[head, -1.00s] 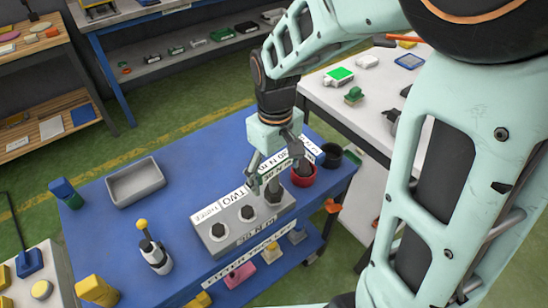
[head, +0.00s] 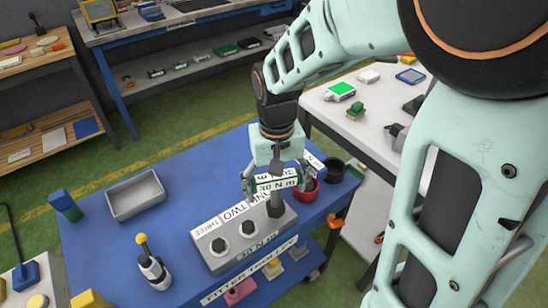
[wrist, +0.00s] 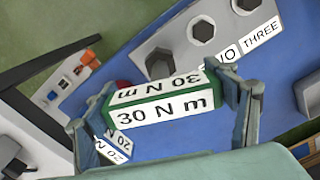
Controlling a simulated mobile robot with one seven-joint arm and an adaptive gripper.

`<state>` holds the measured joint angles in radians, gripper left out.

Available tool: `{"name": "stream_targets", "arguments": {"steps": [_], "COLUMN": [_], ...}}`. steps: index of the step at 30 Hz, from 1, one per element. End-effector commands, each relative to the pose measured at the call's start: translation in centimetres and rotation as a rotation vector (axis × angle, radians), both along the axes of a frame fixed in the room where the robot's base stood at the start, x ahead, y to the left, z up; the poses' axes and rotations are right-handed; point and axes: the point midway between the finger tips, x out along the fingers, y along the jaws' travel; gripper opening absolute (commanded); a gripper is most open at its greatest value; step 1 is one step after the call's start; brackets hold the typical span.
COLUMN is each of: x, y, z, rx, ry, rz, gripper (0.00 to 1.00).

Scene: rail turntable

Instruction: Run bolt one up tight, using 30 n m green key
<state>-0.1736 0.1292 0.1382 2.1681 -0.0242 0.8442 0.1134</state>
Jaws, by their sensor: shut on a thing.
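My gripper (head: 275,180) is shut on the green key (wrist: 158,112), gripping its bar-shaped head marked 30 N m.
A grey tray (head: 135,193) and a yellow-topped tool (head: 152,262) stand left on the blue table (head: 180,170).

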Motion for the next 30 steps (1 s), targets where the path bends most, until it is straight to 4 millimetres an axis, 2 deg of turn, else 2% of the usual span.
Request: {"name": "stream_targets", "arguments": {"steps": [4, 13, 26, 30], "x": [0.08, 0.04, 0.05, 0.08], "y": [0.06, 0.17, 0.18, 0.24], "z": [0.0, 0.02, 0.05, 0.01], "rx": [0.001, 0.001, 0.0, 0.001], "ry": [-0.003, -0.002, -0.001, -0.002], "rz": [-0.087, -0.398, -0.459, -0.57], "gripper": [0.4, 0.4, 0.4, 0.4]}}
